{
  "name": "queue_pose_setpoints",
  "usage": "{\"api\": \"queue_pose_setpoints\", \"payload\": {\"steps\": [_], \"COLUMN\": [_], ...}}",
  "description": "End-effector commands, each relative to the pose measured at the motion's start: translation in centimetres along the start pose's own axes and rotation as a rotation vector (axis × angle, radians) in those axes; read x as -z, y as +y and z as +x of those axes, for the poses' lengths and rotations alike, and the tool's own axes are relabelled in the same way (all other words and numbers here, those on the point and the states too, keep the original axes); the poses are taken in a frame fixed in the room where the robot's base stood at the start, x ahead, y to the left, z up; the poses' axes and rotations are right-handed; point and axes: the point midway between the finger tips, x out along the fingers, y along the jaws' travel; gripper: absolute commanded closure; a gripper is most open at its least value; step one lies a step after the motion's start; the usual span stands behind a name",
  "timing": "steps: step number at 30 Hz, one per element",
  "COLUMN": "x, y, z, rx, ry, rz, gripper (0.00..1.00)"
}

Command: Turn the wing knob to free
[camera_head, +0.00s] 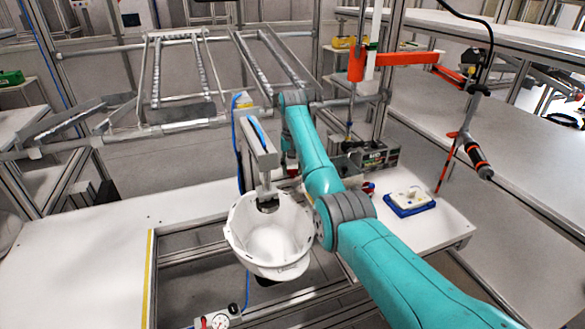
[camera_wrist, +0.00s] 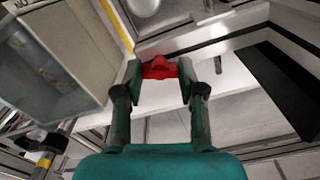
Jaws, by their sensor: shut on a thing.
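The wing knob (camera_wrist: 159,68) is red and shows in the wrist view between my fingertips, at the edge of a white surface. My gripper (camera_wrist: 160,78) is shut on it, with one dark green finger on each side. In the head view my teal arm hides the gripper and I cannot make out the held knob. The white helmet shell (camera_head: 269,236) sits open side up at the middle of the head view, left of my arm, below a grey clamp-like post (camera_head: 258,150).
A white bench (camera_head: 95,235) lies to the left. On the right bench stands a blue-edged tray (camera_head: 410,204) with a white part. An orange jib arm (camera_head: 405,58) carries a hanging driver (camera_head: 478,157). My arm passes close to the shell's right rim.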

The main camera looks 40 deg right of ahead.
Motion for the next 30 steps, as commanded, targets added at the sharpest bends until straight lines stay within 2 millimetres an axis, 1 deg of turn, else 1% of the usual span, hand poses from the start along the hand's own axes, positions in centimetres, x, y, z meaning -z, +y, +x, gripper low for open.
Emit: {"api": "queue_pose_setpoints", "payload": {"steps": [6, 15, 21, 30], "x": [-0.01, -0.02, -0.02, -0.02], "y": [-0.03, -0.02, -0.02, -0.02], "z": [0.02, 0.03, 0.03, 0.03], "rx": [0.0, 0.0, 0.0, 0.0], "ry": [0.0, 0.0, -0.001, -0.001], "rz": [-0.166, -0.309, -0.347, -0.355], "gripper": [0.95, 0.95, 0.95, 0.95]}}
